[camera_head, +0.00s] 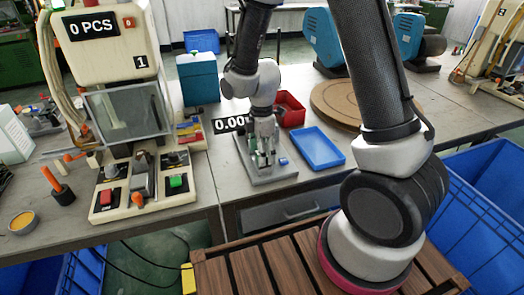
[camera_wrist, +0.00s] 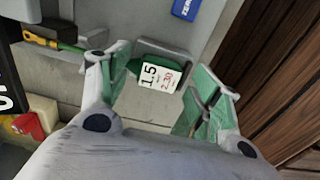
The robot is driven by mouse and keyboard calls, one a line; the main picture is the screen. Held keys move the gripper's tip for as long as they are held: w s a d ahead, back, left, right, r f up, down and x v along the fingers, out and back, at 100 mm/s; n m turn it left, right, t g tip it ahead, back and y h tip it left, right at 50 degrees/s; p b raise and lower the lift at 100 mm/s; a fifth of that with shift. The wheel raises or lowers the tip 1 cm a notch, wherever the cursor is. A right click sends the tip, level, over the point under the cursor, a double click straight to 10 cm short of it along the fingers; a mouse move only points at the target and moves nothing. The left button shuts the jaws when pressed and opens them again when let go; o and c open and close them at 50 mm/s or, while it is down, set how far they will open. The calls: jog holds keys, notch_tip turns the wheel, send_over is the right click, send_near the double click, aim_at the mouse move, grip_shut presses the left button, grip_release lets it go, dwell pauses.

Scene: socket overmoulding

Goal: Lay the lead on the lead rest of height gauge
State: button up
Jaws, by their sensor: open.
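The height gauge has a grey base plate (camera_head: 270,179) on the bench and a black display (camera_head: 229,125) reading about 0.00. My gripper (camera_head: 263,155) is low over that plate, pointing down. In the wrist view its green-padded fingers (camera_wrist: 162,75) are wide apart with nothing pinched between them. A slim yellow-and-green piece with a dark end (camera_wrist: 55,43), which may be the lead, runs behind the left finger. Beyond the fingers is a green part with a white label (camera_wrist: 160,78) reading 1.5 and 2.30. I cannot tell whether these join or touch a rest.
A blue ZERO button (camera_wrist: 186,8) is on the plate. A blue tray (camera_head: 317,148) and a red bin (camera_head: 290,108) stand right of and behind the gauge. The moulding press (camera_head: 105,50) is at left. A round wooden board (camera_head: 336,100) lies at back right.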

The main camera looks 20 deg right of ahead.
notch_tip(320, 180, up, 12)
jog(key=s+d+r+m+t, duration=0.2)
jog(key=s+d+r+m, duration=0.5)
jog(key=s+m, duration=0.2)
jog(key=s+d+r+m+t, duration=0.2)
jog(key=s+d+r+m, duration=0.6)
jog(key=s+m, duration=0.1)
jog(key=shift+s, duration=0.5)
